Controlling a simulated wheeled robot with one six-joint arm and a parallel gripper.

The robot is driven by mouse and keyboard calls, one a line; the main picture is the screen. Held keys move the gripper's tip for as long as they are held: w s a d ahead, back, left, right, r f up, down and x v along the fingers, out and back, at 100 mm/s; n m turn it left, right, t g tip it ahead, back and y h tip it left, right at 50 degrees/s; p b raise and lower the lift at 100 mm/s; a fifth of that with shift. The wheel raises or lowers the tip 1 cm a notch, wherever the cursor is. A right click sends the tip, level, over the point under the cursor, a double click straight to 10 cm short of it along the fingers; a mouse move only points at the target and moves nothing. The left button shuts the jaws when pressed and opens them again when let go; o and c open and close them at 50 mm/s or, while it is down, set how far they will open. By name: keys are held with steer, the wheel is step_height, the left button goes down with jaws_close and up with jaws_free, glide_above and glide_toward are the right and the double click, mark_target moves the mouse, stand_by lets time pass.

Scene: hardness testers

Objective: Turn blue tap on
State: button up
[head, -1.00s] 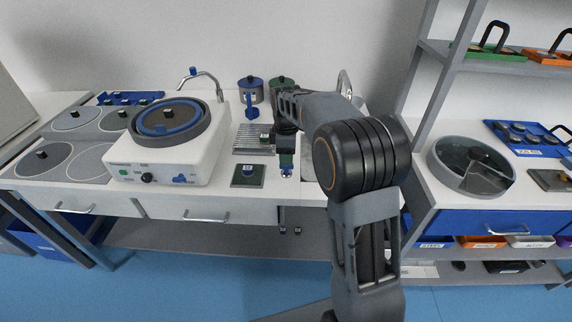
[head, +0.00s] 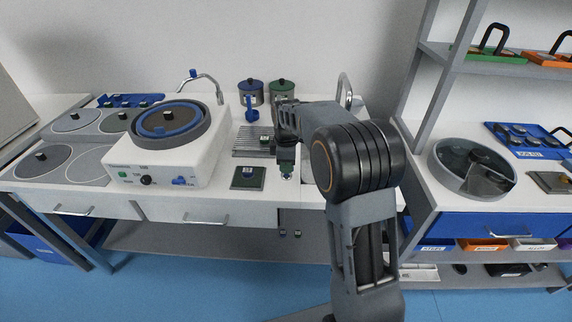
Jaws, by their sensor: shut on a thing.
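A polishing machine (head: 170,150) stands on the left counter with a round dark plate and blue ring on top. A curved metal spout with a blue tap (head: 193,73) rises behind it. A small blue part (head: 181,181) is low on its front, too small to make out. My gripper (head: 287,174) points down over the counter, right of the machine and well apart from the spout. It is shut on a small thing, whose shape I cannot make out.
A dark green plate (head: 248,177) lies left of my gripper. A ribbed grey rack (head: 251,145) is behind it. Blue (head: 250,92) and green-lidded (head: 281,88) pots stand at the wall. A shelf unit (head: 432,75) is at the right.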

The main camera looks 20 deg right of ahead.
jaws_close()
steer(key=shift+m, duration=0.3)
steer(key=m+p, duration=0.2)
steer(key=shift+r+m, duration=0.15)
steer(key=shift+m, duration=0.25)
steer(key=m+p, duration=0.2)
steer(key=m, duration=0.3)
steer(key=shift+m, duration=0.3)
steer(key=m+p, duration=0.1)
steer(key=m, duration=0.3)
steer(key=shift+m+p, duration=0.65)
steer(key=shift+m, duration=1.75)
steer(key=shift+w, duration=0.1)
steer(key=o, duration=0.6)
jaws_free()
